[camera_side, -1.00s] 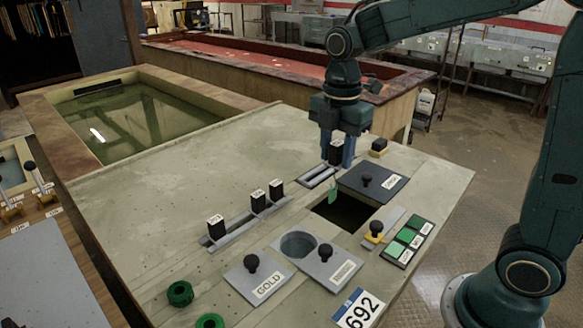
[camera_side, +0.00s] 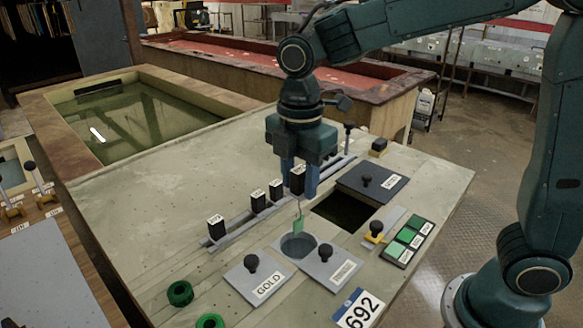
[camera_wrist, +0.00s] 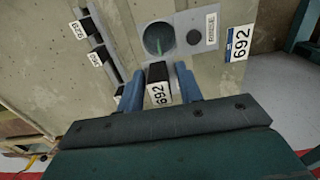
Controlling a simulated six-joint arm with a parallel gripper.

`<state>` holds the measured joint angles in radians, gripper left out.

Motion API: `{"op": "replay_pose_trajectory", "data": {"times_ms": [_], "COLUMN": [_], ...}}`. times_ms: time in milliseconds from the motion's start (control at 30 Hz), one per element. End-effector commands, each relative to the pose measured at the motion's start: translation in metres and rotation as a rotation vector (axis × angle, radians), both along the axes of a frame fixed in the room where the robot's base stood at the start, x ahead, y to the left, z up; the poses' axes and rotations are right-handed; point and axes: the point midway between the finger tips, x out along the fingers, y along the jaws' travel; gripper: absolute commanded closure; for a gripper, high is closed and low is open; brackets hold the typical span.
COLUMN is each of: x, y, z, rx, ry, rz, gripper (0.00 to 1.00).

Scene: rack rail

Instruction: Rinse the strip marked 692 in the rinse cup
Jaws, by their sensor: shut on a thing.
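My gripper (camera_side: 298,190) is shut on the black holder block of the strip marked 692 (camera_wrist: 158,92); its label faces the wrist camera between the blue fingers. A green strip (camera_side: 298,225) hangs on a thin wire below the block. The rinse cup (camera_side: 299,246) is a round opening in a grey plate, uncovered, with its knobbed lid (camera_side: 325,253) beside it. In the side view the strip's lower end is just above the cup's far rim. The cup also shows in the wrist view (camera_wrist: 158,38), ahead of the fingers.
A grey rail (camera_side: 240,228) holds several labelled black blocks left of my gripper. A dark square tank opening (camera_side: 342,210) lies to the right, beside a dark knobbed cover (camera_side: 372,184). A GOLD cover (camera_side: 255,275) and green rings (camera_side: 180,293) are nearer the camera.

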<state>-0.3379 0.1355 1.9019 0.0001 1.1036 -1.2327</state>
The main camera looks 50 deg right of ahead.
Motion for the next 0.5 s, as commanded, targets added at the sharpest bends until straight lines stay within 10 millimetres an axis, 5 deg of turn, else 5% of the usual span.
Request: {"op": "replay_pose_trajectory", "data": {"times_ms": [500], "x": [0.000], "y": [0.000], "z": [-0.011], "rx": [-0.001], "ry": [0.002], "rz": [0.000], "gripper": [0.81]}}
